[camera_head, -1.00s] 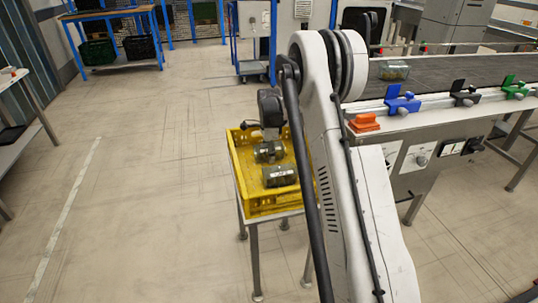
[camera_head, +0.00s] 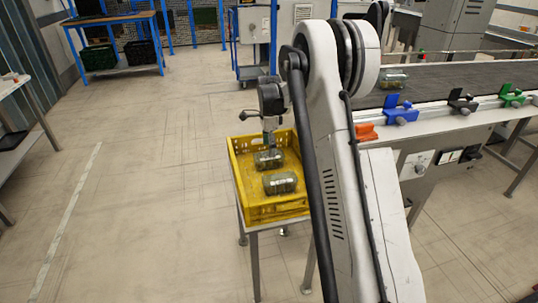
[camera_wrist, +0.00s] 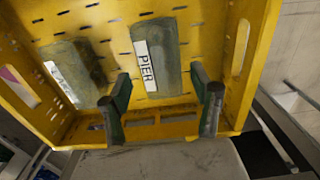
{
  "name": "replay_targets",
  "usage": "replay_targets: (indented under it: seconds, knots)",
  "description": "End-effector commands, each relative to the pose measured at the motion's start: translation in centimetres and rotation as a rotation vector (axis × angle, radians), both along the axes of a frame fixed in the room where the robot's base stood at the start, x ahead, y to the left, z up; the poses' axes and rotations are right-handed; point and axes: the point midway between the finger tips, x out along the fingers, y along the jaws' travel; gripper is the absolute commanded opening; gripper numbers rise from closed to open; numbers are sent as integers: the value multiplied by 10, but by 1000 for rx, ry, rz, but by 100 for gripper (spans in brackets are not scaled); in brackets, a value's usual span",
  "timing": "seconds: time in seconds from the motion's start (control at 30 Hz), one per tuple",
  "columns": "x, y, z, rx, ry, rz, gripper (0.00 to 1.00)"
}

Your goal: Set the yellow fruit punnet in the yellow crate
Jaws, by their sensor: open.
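The yellow crate (camera_head: 238,190) stands on a small stand and also fills much of the wrist view (camera_wrist: 262,60). Two clear, greenish punnets lie inside: one nearer the crate's front (camera_head: 280,182) and one behind it (camera_head: 268,160). In the wrist view, one punnet (camera_wrist: 163,55) has a white label reading "PIER"; the other (camera_wrist: 75,70) lies to its left with a partly hidden label. Fruit colour is unclear in both. My gripper (camera_head: 268,138) is over the rear punnet in the crate; its fingers (camera_wrist: 160,108) are apart with nothing between them.
A conveyor (camera_head: 440,82) runs to the right, with another clear punnet (camera_head: 393,78) on it. Blue (camera_head: 400,112), black and green clamps line its rail, with an orange block (camera_head: 366,132) near its end. Open floor lies left of the crate.

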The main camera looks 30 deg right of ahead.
Motion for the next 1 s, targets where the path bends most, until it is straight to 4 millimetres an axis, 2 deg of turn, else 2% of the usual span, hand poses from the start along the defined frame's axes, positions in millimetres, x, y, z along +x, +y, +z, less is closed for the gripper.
replay_targets:
  seconds: [0.03, 0.1, 0.37, 0.53, 0.77, 1.0]
  knots:
    - [0, 0, 12, 0, 0, 0, 59]
    - [0, 0, 22, 0, 0, 0, 59]
    - [-1, 1, 44, 0, -1, 3, 59]
    - [-11, 13, 67, -7, -23, 71, 59]
    - [-47, 51, 125, -38, -94, 293, 59]
    - [-98, 91, 176, -86, -167, 537, 59]
